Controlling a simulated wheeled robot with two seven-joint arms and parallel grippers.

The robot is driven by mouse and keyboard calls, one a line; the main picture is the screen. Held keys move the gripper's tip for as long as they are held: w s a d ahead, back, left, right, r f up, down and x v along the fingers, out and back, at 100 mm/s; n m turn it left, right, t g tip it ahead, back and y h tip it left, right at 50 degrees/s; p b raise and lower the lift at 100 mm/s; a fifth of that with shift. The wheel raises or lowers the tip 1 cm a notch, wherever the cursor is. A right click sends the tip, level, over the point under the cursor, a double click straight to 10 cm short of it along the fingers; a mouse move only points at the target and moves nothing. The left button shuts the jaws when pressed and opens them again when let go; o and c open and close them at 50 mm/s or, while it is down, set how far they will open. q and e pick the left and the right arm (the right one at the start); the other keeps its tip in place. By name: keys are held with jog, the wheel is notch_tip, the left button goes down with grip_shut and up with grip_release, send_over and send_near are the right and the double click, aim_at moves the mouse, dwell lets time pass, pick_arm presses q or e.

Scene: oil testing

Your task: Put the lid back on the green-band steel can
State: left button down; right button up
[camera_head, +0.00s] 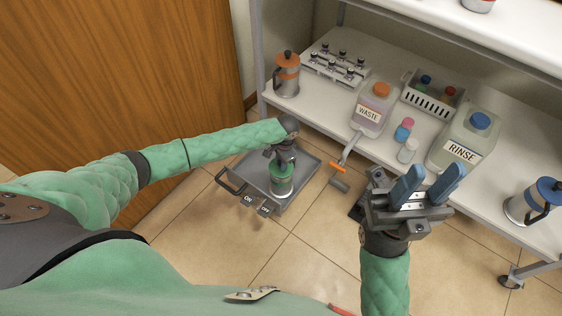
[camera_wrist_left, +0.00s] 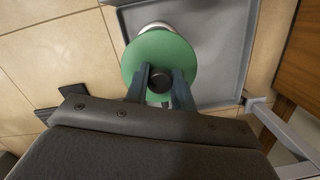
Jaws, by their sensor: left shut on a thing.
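The steel can (camera_head: 281,188) stands upright in a grey tray on the floor. Its green lid (camera_wrist_left: 178,52) has a dark knob (camera_wrist_left: 158,80) and covers most of the can's top in the left wrist view; a pale rim (camera_wrist_left: 154,26) shows past its far edge. My left gripper (camera_head: 284,154) is directly above the can, pointing down, its blue fingers shut on the knob. Whether the lid is fully seated or slightly above the can, I cannot tell. My right gripper (camera_head: 428,186) is open and empty, in front of the shelf.
The grey tray (camera_head: 302,164) has a handle at its left. The shelf holds an orange-topped pot (camera_head: 287,78), a WASTE jug (camera_head: 374,108), a RINSE jug (camera_head: 463,143), a basket (camera_head: 432,97), small bottles and a blue-lidded pot (camera_head: 530,205). A wooden panel (camera_head: 130,80) stands at left.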

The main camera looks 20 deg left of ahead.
pick_arm(q)
jog(key=p, duration=0.3)
jog(key=shift+f, duration=0.15)
dwell(3.5)
jog(key=c, duration=0.6)
grip_release()
jog(key=shift+p, duration=0.3)
jog(key=shift+r+p, duration=3.55)
jog(key=shift+p, duration=0.45)
jog(key=shift+c, duration=0.5)
grip_shut()
